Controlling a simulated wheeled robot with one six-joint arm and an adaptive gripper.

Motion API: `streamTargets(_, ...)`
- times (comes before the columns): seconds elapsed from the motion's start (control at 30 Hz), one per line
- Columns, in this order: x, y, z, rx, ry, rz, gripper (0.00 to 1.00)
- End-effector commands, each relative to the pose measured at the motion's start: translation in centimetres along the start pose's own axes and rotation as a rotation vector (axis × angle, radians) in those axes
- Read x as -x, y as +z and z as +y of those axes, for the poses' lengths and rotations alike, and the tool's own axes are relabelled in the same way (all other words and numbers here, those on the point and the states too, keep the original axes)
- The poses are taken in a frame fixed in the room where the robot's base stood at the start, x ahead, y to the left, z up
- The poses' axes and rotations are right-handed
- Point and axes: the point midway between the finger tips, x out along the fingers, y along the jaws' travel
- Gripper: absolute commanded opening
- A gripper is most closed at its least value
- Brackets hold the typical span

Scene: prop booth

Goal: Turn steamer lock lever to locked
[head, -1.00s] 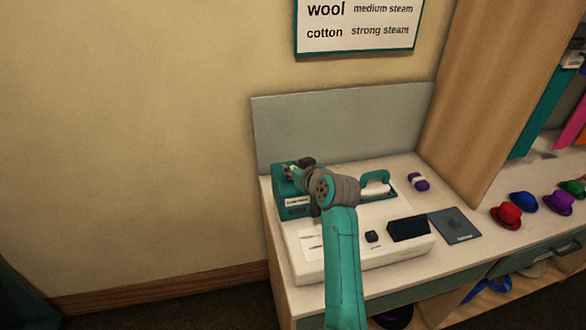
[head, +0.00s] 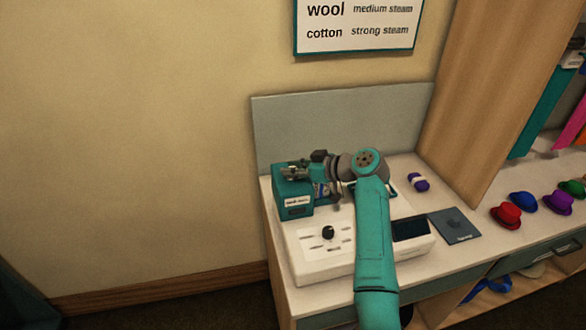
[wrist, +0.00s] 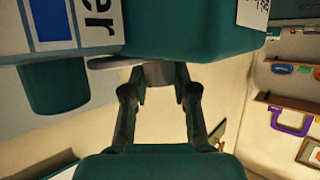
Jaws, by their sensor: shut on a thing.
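The steamer is a white unit (head: 340,262) on the counter, with a teal box (head: 292,190) at its back left. In the wrist view the teal box (wrist: 200,35) fills the top, and a grey lever (wrist: 110,63) sticks out along its edge. My gripper (head: 296,173) reaches in from the right at the top of the teal box. In the wrist view my gripper (wrist: 160,76) is shut on the grey lever, with a finger on each side. The fingers hide part of the lever, and its lock marking cannot be read.
A black knob (head: 328,232) and a dark display (head: 410,229) sit on the white unit. A dark blue pad (head: 455,225), a purple-and-white roll (head: 418,182) and several small hats lie to the right. A grey backboard (head: 340,125) stands behind.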

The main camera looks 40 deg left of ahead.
Motion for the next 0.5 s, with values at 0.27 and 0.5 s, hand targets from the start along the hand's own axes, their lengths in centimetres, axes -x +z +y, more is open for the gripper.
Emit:
streamTargets(0.27,-0.02,0.18,0.0,0.0,-0.005,-0.002,0.0)
streamTargets(0.5,-0.02,0.18,0.0,0.0,-0.004,-0.003,0.54)
